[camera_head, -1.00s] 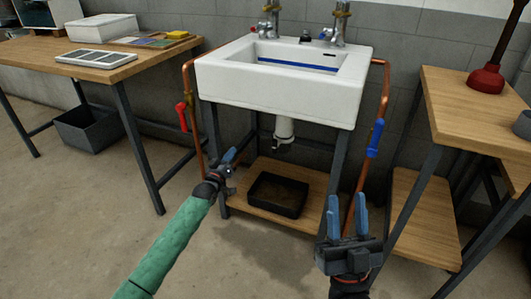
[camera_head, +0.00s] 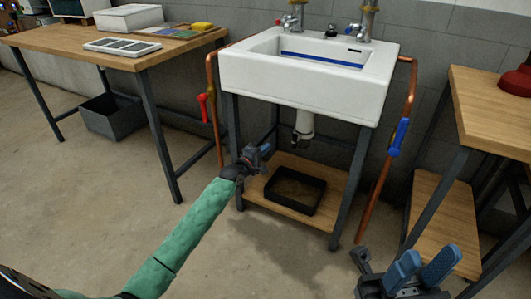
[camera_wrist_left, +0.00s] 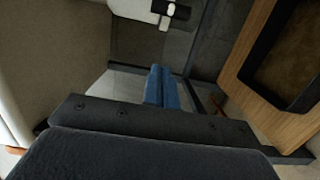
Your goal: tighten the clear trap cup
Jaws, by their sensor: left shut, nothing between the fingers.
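The white drain trap (camera_head: 304,123) hangs under the sink. Its lower end, where the cup sits, looks small and dark, and I cannot make out the clear cup's thread or fit. In the left wrist view, a white and dark fitting (camera_wrist_left: 168,10) at the top edge seems to be the trap. My left gripper (camera_head: 264,150) is shut and empty, left of the trap's lower end and apart from it in the picture. Its blue fingers lie together in the left wrist view (camera_wrist_left: 161,88). My right gripper (camera_head: 430,258) is open and empty at the lower right, away from the sink.
A black tray (camera_head: 295,193) sits on the wooden shelf (camera_head: 265,208) below the trap. Copper pipes with a red valve handle (camera_head: 204,107) and a blue one (camera_head: 399,136) flank the sink (camera_head: 305,83). Dark stand legs bound the space. Wooden tables stand on both sides.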

